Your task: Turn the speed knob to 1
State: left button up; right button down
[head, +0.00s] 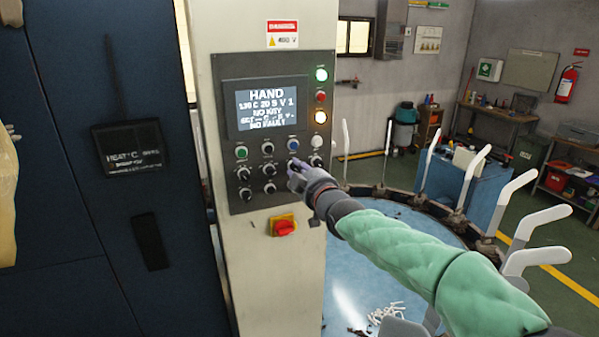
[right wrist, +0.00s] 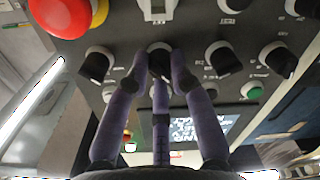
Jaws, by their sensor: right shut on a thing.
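The control panel (head: 277,135) is on the front of a pale cabinet. Its screen (head: 266,109) has HAND at the top, a line that seems to end in "V 1", and a bottom line like NO FAULT. My right gripper (head: 293,170) is at the panel's lower right. In the right wrist view its purple fingers are shut around a black knob (right wrist: 159,58) with a pale collar, which I take for the speed knob; its label is too small to read. In the head view the gripper hides this knob. My left gripper is not in view.
Other black knobs (head: 268,169) and coloured buttons (head: 242,152) sit close to the gripper. White sock boards (head: 542,221) stand in a ring to the right. A dark machine (head: 110,230) is at left.

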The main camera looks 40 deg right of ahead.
jog(key=shift+r, duration=0.35)
jog(key=c, duration=1.1)
grip_release()
jog(key=shift+a+f, duration=0.1)
jog(key=shift+f, duration=0.05)
jog(key=v, duration=1.2)
